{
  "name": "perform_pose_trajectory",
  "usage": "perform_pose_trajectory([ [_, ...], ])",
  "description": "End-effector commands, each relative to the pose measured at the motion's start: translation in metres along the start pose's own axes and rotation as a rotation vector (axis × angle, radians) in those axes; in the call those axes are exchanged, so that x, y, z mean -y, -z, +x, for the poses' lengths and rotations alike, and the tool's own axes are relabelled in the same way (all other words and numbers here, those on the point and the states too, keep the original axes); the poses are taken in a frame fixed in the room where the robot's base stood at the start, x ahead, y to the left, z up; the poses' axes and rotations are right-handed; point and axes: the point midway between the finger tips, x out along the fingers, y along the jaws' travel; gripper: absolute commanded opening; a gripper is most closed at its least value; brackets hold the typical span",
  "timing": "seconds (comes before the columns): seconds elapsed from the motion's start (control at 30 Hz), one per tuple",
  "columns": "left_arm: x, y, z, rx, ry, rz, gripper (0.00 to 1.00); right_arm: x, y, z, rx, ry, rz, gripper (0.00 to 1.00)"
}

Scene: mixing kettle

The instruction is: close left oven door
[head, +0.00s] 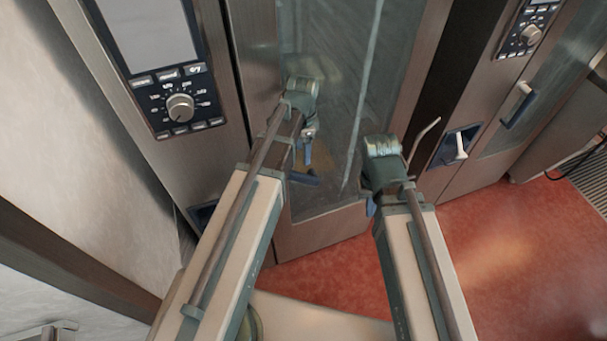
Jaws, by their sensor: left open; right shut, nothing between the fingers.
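The left oven's door (330,60) is a steel-framed glass panel in the middle of the head view, right of the oven's control panel (165,65). From this angle I cannot tell how far the door stands open. My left gripper (306,165) is open in front of the lower glass, its blue fingers apart with nothing between them. I cannot tell whether it touches the door. My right gripper (371,205) is shut and empty by the door's lower right part, mostly hidden behind its own wrist. I do not see the door's handle clearly.
A second oven stands at right, with its own control panel (527,30), a door handle (518,105) and a small latch in a recess (455,147). A pale wall (70,150) is at left. The red floor (520,250) is open at lower right.

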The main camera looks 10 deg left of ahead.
Motion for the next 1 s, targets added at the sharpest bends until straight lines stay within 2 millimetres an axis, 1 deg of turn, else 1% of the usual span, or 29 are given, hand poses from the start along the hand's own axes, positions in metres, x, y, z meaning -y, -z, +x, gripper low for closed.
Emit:
perform_pose_trajectory([
  [0.03,0.000,0.000,0.006,0.000,0.000,0.000,0.65,0.001,0.001,0.006,0.000,0.000,-0.001,0.00],
  [0.27,0.000,0.000,0.030,0.000,0.000,0.000,0.65,0.003,0.002,0.030,-0.001,0.000,-0.005,0.00],
  [0.8,0.000,0.000,0.105,0.000,0.000,-0.001,0.65,0.010,0.006,0.104,-0.001,-0.001,-0.011,0.00],
  [1.0,0.000,0.000,0.128,0.000,0.000,-0.001,0.65,0.012,0.008,0.127,-0.001,-0.001,-0.010,0.00],
])
